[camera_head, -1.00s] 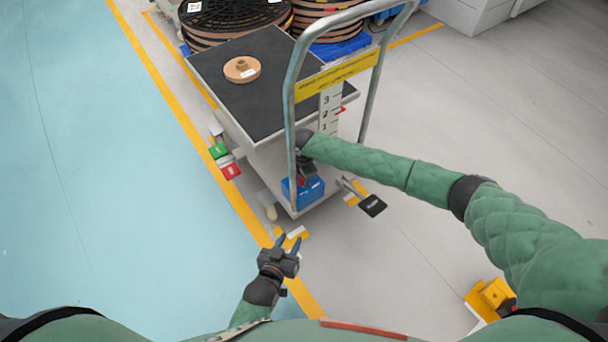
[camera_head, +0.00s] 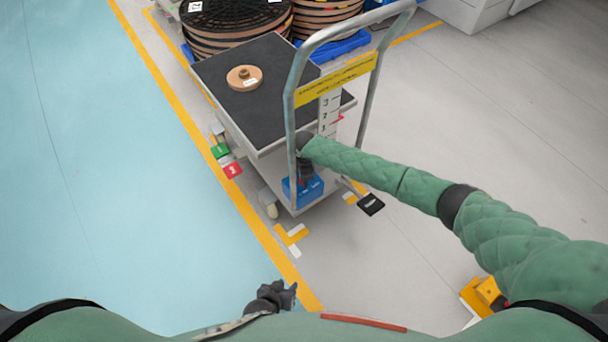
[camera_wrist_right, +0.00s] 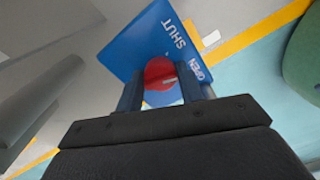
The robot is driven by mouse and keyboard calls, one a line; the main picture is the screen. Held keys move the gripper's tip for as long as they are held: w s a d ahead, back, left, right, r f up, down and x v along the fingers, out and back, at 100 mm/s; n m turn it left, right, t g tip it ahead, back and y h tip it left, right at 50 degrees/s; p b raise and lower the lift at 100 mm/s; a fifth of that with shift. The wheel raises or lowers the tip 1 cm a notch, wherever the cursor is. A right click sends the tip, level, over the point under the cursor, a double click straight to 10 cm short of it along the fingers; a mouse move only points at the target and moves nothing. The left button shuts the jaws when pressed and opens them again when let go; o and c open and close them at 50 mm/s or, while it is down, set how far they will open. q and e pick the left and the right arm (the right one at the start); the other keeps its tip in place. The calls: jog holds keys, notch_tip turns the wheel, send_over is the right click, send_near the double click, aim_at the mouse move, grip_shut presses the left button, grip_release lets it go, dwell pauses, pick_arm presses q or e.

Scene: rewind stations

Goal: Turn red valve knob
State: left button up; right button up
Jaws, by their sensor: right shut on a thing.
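The red valve knob (camera_wrist_right: 160,74) sits on a blue plate (camera_wrist_right: 140,45) marked SHUT and OPEN, in the right wrist view. A small pale mark on the knob lies on the side towards the word OPEN. My right gripper (camera_wrist_right: 161,88) is shut on the knob, one finger on each side. In the head view my right gripper (camera_head: 305,168) reaches in behind the cart handle at the blue valve box (camera_head: 303,190); the knob is hidden there. My left gripper (camera_head: 288,292) is low in the head view, away from the cart, its jaws unclear.
The cart (camera_head: 262,145) carries a small brown reel (camera_head: 244,78) on its dark top. Its grey handle (camera_head: 289,105) rises beside my right forearm. Large reels (camera_head: 235,30) stand behind. A black pedal (camera_head: 371,204) sticks out low right. Blue floor at left is clear.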

jog(key=shift+r+m+p, duration=0.1)
jog(key=shift+m+p, duration=0.4)
jog(key=shift+p, duration=0.15)
jog(key=shift+m+p, duration=0.3)
jog(key=shift+m, duration=0.1)
jog(key=o, duration=0.9)
jog(key=shift+o, duration=0.2)
jog(key=shift+r+p, duration=0.35)
jog(key=shift+r, duration=3.45)
